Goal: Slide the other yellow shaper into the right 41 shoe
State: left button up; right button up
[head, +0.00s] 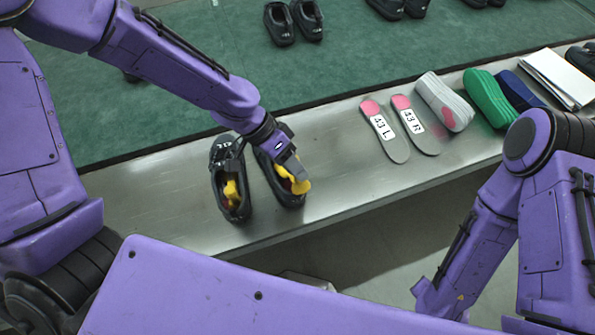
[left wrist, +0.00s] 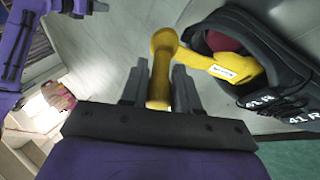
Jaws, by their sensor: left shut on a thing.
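The right 41 shoe (head: 287,198) is black and stands on the metal bench; in the left wrist view (left wrist: 285,60) its laces read "41 R". My left gripper (left wrist: 158,88) is shut on the yellow shaper (left wrist: 160,60) by its rod. It is over the shoe in the head view (head: 290,165). The shaper's labelled front part reaches into the shoe's opening; how deep its tip goes is hidden. The left shoe (head: 218,183) stands beside it with another yellow shaper (head: 232,192) inside. My right arm shows, but its gripper is out of view.
To the right on the bench (head: 330,180) lie two insoles marked 43 L (head: 384,130) and 43 R (head: 414,125), a grey-white sock bundle (head: 444,102), a green one (head: 490,98) and papers (head: 560,76). Behind is a green belt (head: 200,60) with black shoes (head: 295,22). Bare bench separates shoes and insoles.

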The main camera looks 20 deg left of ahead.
pick_arm(q)
jog(key=shift+t+y, duration=0.3)
jog(key=shift+t, duration=0.1)
jog(key=w+a+f+b, duration=0.2)
jog(key=w+f, duration=0.1)
jog(key=shift+a, duration=0.25)
jog(key=f+b, duration=0.1)
jog(key=f+t+b, duration=0.1)
jog(key=f+y+b, duration=0.1)
jog(key=shift+s+d+m, duration=0.3)
jog(key=shift+s+m, duration=0.1)
jog(key=shift+f+t+y+b, duration=0.7)
jog(key=shift+f+b, duration=0.15)
jog(key=shift+f, duration=0.05)
jog(key=o, duration=1.1)
jog(key=shift+r+p, duration=1.5)
jog(key=shift+p, duration=0.4)
